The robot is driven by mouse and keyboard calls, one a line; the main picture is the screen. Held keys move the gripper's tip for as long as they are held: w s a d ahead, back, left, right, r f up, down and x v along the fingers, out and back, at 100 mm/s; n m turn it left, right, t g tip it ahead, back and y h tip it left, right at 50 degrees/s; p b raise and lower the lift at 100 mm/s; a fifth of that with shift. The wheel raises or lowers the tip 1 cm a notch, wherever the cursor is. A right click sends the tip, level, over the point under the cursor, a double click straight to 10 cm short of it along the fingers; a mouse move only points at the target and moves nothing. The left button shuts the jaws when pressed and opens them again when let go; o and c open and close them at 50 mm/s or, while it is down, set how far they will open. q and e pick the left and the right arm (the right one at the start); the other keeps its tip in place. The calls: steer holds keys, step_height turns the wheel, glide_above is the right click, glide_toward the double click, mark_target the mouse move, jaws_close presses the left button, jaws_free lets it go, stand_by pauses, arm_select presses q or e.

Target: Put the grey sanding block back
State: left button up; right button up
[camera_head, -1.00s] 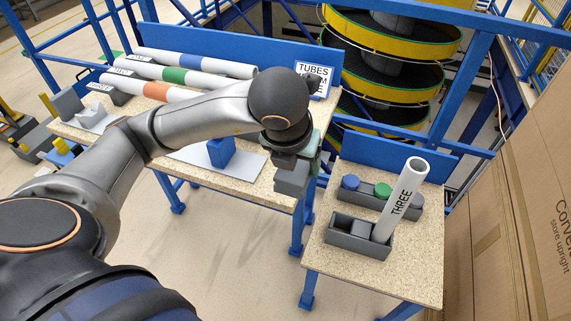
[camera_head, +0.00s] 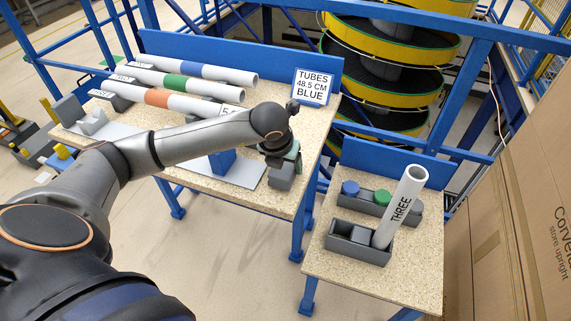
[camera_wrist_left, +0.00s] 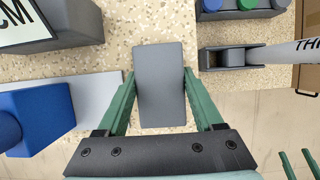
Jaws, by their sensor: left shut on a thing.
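The grey sanding block (camera_wrist_left: 160,85) is a plain, dark grey rectangular block. In the left wrist view it sits between the green fingers of my left gripper (camera_wrist_left: 159,98), which is shut on it. In the head view the block (camera_head: 282,177) hangs under my left gripper (camera_head: 284,160) at the right end of the long table (camera_head: 245,196). I cannot tell whether it touches the tabletop. Two green fingers of my right gripper (camera_wrist_left: 298,164) show at the lower right of the wrist view, apart with floor between them.
A blue block fixture (camera_head: 222,160) on a light plate stands left of the gripper; a sign (camera_head: 312,87) stands behind. Several banded tubes (camera_head: 190,70) lie farther left. The smaller right table (camera_head: 330,268) bears a dark tray (camera_head: 340,247) with a leaning tube (camera_head: 402,205). A floor gap separates the tables.

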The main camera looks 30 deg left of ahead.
arm_select(q)
steer(key=shift+f, duration=0.15)
steer(key=shift+f, duration=0.25)
steer(key=o, duration=1.4)
